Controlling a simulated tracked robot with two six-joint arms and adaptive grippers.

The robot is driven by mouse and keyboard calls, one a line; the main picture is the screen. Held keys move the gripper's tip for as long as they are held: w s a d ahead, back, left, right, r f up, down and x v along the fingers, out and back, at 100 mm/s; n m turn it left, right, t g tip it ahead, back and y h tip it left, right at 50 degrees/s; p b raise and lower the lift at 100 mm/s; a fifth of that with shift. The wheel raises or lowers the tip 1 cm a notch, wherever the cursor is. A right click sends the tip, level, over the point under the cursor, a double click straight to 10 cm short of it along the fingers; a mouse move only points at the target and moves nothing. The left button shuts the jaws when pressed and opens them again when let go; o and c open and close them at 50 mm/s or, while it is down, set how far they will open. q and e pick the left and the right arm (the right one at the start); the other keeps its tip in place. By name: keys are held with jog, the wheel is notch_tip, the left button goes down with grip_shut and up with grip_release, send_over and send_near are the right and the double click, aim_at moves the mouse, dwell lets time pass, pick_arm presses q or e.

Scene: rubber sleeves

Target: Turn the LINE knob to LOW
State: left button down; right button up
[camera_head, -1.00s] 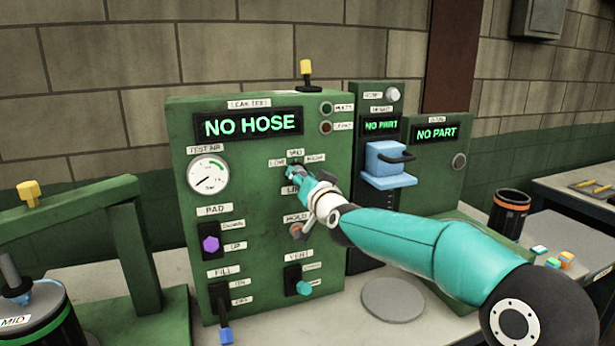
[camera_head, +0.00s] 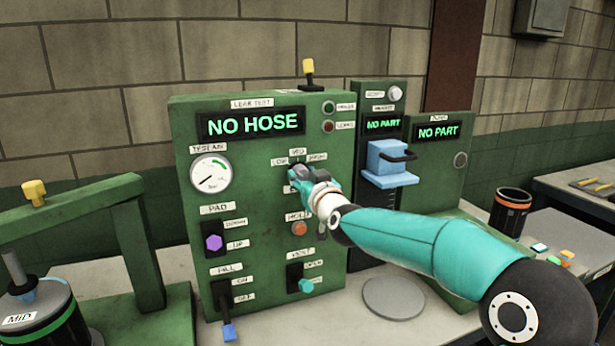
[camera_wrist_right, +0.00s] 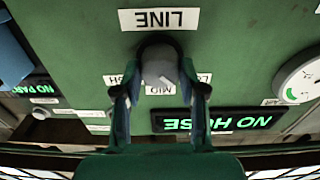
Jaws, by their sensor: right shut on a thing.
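The green leak test panel (camera_head: 262,165) carries the LINE knob, with LOW, MID and HIGH labels above it. My right gripper (camera_head: 298,181) is at this knob and hides most of it in the head view. In the right wrist view, which is upside down, the grey LINE knob (camera_wrist_right: 158,65) sits below the LINE label (camera_wrist_right: 174,19). The fingers of my right gripper (camera_wrist_right: 160,90) are on both sides of the knob, shut on it. My left gripper is not in view.
The PAD knob (camera_head: 213,243), FILL lever (camera_head: 227,318), HOLD button (camera_head: 299,229) and VENT knob (camera_head: 305,285) are nearby on the panel. The display (camera_head: 252,123) reads NO HOSE. A grey disc (camera_head: 393,298) lies on the bench under my right arm.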

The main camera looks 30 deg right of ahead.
jog(key=shift+w+a+f, duration=0.1)
jog(key=shift+f, duration=0.5)
jog(key=o, duration=1.2)
jog(key=shift+w, duration=0.1)
jog(key=shift+c, duration=0.2)
jog(key=shift+r, duration=0.25)
jog(key=shift+s+r, duration=0.1)
jog(key=shift+s, duration=0.15)
jog(key=v, duration=1.1)
jog(key=shift+s, duration=0.35)
